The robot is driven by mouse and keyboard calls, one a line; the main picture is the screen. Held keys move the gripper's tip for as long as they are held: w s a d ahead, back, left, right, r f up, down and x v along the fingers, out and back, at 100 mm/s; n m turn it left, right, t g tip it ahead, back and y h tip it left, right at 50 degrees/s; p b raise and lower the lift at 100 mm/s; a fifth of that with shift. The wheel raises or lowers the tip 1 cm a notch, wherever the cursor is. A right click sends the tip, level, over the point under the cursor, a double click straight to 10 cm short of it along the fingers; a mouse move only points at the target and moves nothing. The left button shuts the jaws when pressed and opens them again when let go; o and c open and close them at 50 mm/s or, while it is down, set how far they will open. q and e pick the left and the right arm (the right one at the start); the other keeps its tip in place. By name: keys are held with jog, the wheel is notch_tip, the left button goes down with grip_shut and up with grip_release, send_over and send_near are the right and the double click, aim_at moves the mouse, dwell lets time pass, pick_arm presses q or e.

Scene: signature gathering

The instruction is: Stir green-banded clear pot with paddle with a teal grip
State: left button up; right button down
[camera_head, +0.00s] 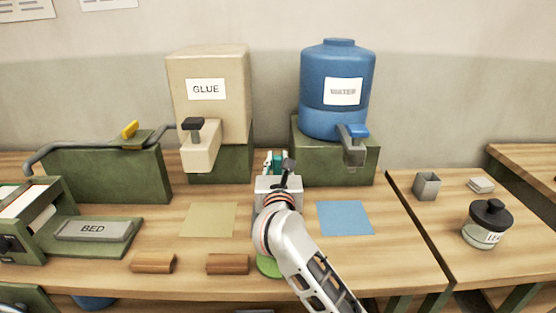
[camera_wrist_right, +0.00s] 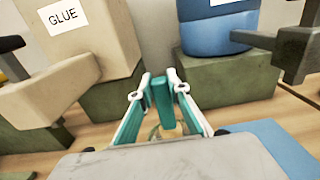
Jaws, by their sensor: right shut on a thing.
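My right gripper (camera_head: 274,163) is in the middle of the table, between the glue and water dispensers. In the right wrist view its teal-lined fingers (camera_wrist_right: 160,100) are shut on the teal grip of the paddle (camera_wrist_right: 163,104), which stands roughly upright between them. The paddle's lower part is hidden. A small patch of something pale and greenish shows low between the fingers; I cannot tell whether it is the green-banded clear pot. My arm and gripper cover that spot in the head view. My left gripper is not in view.
The glue dispenser (camera_head: 223,112) and blue water dispenser (camera_head: 320,75) stand behind. A tan square (camera_head: 209,219) and a blue square (camera_head: 344,218) lie flat. A green round edge (camera_head: 268,267) shows beside my arm. Two wooden blocks (camera_head: 153,263) lie in front. A black-lidded jar (camera_head: 487,224) stands right.

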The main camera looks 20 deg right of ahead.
notch_tip(320, 180, up, 5)
jog(key=p, duration=0.4)
jog(key=shift+r+p, duration=0.15)
jog(key=shift+p, duration=0.15)
jog(key=shift+r+p, duration=0.5)
jog(key=shift+r, duration=1.65)
jog(key=shift+r, duration=2.5)
